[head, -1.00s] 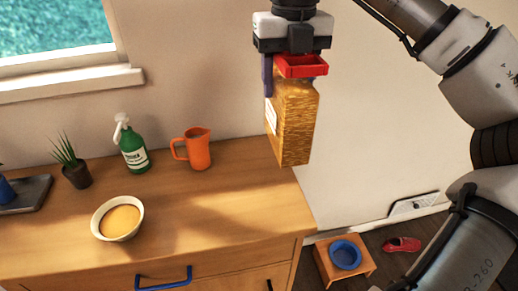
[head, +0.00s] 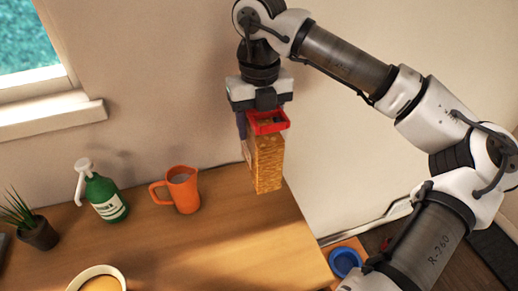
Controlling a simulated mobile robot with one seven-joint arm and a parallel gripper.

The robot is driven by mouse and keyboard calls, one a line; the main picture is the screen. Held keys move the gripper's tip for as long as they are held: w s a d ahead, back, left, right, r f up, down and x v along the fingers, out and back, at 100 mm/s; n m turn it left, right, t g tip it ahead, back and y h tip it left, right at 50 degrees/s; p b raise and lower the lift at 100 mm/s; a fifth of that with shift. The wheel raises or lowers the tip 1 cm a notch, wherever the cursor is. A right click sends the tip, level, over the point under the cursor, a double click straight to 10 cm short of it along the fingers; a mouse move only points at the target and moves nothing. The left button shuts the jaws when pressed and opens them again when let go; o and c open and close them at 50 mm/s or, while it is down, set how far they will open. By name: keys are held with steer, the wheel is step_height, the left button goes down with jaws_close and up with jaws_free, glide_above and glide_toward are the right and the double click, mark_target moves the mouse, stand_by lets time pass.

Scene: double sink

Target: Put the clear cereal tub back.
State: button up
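The clear cereal tub (head: 267,163) is filled with golden cereal and has a red rim at its top. It hangs upright from my gripper (head: 257,120), over or just behind the back right part of the wooden counter (head: 235,245). One dark finger shows at the tub's left side near the top; the other finger is hidden. The gripper appears shut on the tub. I cannot tell whether the tub's bottom touches the counter.
An orange jug (head: 182,190) stands left of the tub, with a green pump bottle (head: 104,197) and a potted plant (head: 37,230) further left. A bowl (head: 97,279) sits at the front. A blue bowl (head: 345,262) is on a low stool at right. The counter's middle is clear.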

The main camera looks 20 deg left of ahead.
step_height(320, 180, down, 8)
steer(key=shift+r+p, duration=0.1)
steer(key=shift+p, duration=0.6)
steer(key=shift+f, duration=0.2)
steer(key=shift+f+b, duration=0.15)
steer(key=shift+b, duration=0.15)
steer(key=o, duration=1.3)
step_height(320, 180, up, 12)
steer(key=b, duration=0.1)
steer(key=shift+r+b, duration=0.2)
steer(key=shift+b, duration=0.1)
